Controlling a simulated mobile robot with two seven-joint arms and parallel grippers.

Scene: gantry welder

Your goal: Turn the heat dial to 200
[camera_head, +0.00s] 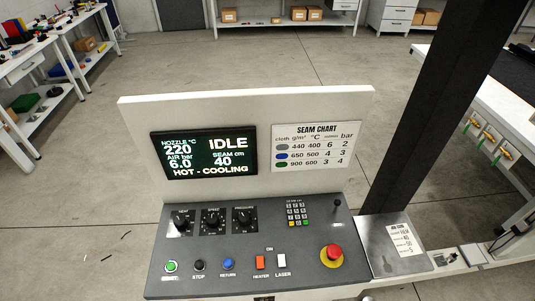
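The heat dial (181,222) is the leftmost of three black knobs on the sloped dark control panel (215,246). Its label is small and its pointer setting is too fine to read. The speed dial (213,220) and the pressure dial (244,217) sit to its right. The display (203,153) above reads nozzle 220 °C, air 6.0 bar, seam 40 cm, IDLE and HOT - COOLING. Neither of my grippers is in view, and nothing touches the dials.
A red emergency stop (334,252) and keypad (297,213) sit right. A dark post (425,115) rises beyond.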

